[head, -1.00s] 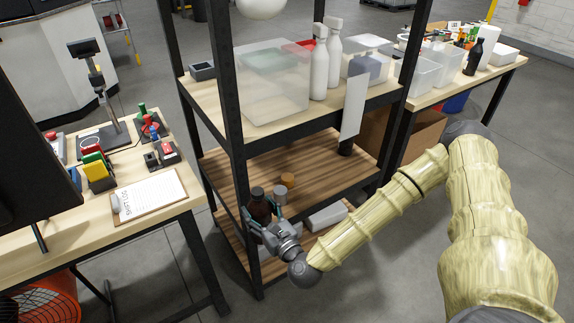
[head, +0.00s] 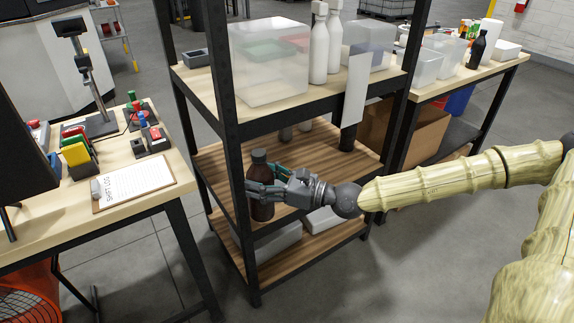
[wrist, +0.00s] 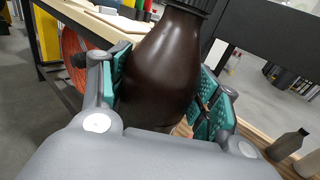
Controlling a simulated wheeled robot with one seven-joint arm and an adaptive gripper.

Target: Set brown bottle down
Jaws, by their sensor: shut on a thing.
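The brown bottle (head: 261,205) has a dark cap and stands upright near the front left post of the shelf unit. It also fills the middle of the wrist view (wrist: 165,65). My gripper (head: 265,188) is shut on its body from the right, with green finger pads on both sides.
Several bottles and clear bins stand on the top shelf (head: 200,82). Small bottles (wrist: 288,145) show at the right of the wrist view. A black post (head: 232,130) rises just left of the bottle. White bins (head: 275,243) lie on the bottom shelf.

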